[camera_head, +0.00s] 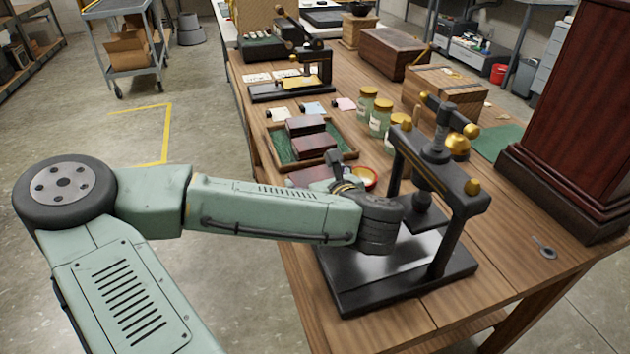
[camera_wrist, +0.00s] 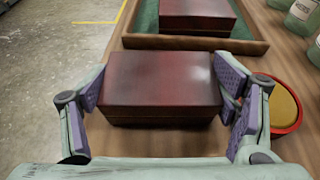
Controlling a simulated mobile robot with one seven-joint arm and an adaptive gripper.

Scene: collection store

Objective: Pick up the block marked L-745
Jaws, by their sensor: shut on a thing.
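In the wrist view a dark red block (camera_wrist: 160,85) sits between the two fingers of my gripper (camera_wrist: 165,100), whose pads press on its left and right sides. No marking is readable on the faces that show, so I cannot tell if it is L-745. In the head view this block (camera_head: 308,176) shows only partly behind my arm, near the tray's front edge. Two similar dark red blocks, one farther (camera_head: 306,125) and one nearer (camera_head: 314,145), are in the green-lined tray (camera_head: 347,156). Whether the held block touches the table is unclear.
A black press (camera_head: 455,235) stands right beside my wrist. A red-rimmed round dish (camera_wrist: 284,105) lies just right of my gripper. Several glass jars (camera_head: 380,118) stand right of the tray. A tall dark red cabinet (camera_head: 575,110) is at the right.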

